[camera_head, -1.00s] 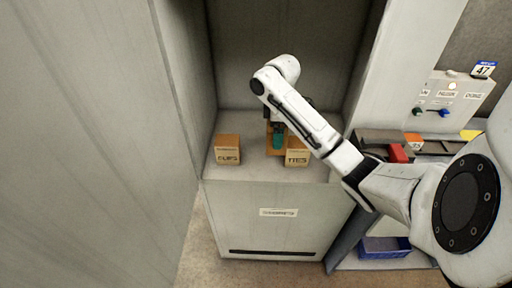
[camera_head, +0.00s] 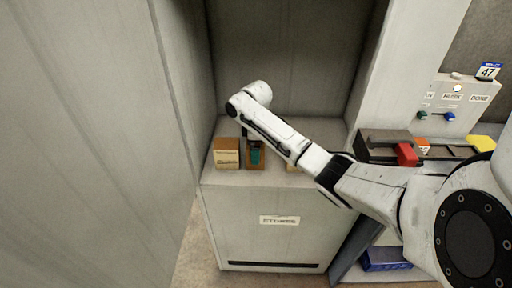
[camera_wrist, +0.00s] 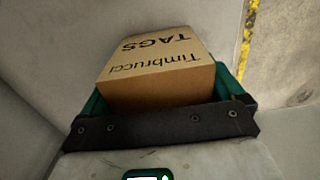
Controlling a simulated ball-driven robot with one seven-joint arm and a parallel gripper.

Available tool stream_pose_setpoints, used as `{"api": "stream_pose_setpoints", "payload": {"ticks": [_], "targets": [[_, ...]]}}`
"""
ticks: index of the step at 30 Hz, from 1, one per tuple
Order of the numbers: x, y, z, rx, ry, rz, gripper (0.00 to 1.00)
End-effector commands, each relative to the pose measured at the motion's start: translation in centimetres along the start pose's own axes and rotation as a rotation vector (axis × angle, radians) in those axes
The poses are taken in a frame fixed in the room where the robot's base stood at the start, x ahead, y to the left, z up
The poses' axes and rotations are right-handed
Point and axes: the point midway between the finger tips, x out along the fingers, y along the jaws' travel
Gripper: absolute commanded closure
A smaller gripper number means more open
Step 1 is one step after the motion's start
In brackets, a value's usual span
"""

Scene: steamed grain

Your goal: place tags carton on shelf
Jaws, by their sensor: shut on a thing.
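The tags carton (camera_wrist: 155,65) is a brown box lettered "Timbrucci TAGS", filling the wrist view. My gripper (camera_wrist: 160,92) is shut on it, with green fingers at its two sides. In the head view the carton (camera_head: 256,164) shows behind a teal finger of my gripper (camera_head: 254,153), just right of the clips carton (camera_head: 227,153). It is over the shelf (camera_head: 325,131); I cannot tell whether it touches the surface. The ties carton (camera_head: 293,165) is almost wholly hidden behind my arm.
Tall grey walls close the shelf at left, back and right. A cabinet front with a label (camera_head: 279,221) drops below its front edge. At right stand a panel with a "47" sign (camera_head: 488,71), a red block (camera_head: 407,155) and a blue bin (camera_head: 385,258).

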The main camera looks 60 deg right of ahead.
Motion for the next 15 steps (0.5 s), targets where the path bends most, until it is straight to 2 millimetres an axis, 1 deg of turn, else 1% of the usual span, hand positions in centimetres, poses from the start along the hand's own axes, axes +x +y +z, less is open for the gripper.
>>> {"api": "stream_pose_setpoints", "payload": {"ticks": [11, 12, 13, 15], "targets": [[0.44, -0.01, -0.01, 0.0, 0.0, 0.0, 0.48], [0.48, -0.03, -0.01, 0.0, 0.0, 0.0, 0.03], [0.45, -0.03, 0.0, 0.0, 0.0, 0.0, 0.0], [0.45, -0.03, 0.0, 0.0, 0.0, 0.0, 0.0]]}}
